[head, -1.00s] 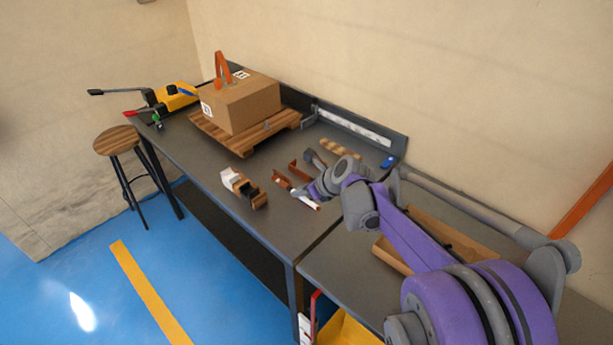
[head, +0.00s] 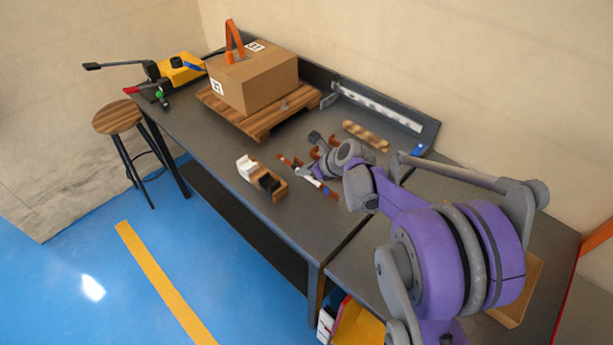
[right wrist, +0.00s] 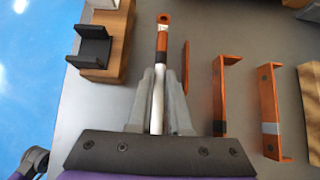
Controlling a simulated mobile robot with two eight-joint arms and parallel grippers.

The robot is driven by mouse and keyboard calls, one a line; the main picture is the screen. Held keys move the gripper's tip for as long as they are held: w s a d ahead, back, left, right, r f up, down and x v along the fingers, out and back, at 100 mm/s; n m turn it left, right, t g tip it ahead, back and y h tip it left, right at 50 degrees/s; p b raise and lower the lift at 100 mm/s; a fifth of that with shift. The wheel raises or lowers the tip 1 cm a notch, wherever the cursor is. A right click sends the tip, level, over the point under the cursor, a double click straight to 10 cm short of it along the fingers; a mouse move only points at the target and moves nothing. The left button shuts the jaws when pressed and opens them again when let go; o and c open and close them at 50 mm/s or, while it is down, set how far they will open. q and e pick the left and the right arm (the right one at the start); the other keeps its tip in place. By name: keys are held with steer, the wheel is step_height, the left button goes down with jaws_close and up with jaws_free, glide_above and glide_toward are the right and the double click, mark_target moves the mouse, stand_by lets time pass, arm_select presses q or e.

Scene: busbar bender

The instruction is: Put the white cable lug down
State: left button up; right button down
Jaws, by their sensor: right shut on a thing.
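The white cable lug (right wrist: 162,42) has an orange ring end, a white sleeve, a black band and a white shaft. In the right wrist view it points away from my right gripper (right wrist: 158,78), whose fingers are shut on the shaft. In the head view the lug (head: 313,180) is low over the dark table, right of the wooden holder; my right gripper (head: 319,166) is at it. Whether the lug touches the table I cannot tell. My left gripper is out of view.
The wooden holder (right wrist: 121,45) with black and white cradles is at upper left. A thin copper strip (right wrist: 186,67) and two bent copper bars (right wrist: 221,92) (right wrist: 268,108) lie to the right. A cardboard box (head: 258,82) stands on a wooden pallet (head: 251,127) farther back.

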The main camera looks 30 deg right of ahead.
steer(key=shift+f, duration=1.8)
steer(key=c, duration=1.3)
jaws_free()
steer(key=shift+f+b, duration=0.2)
steer(key=shift+b, duration=0.15)
steer(key=o, duration=0.5)
steer(key=shift+r, duration=0.1)
steer(key=shift+c, duration=0.2)
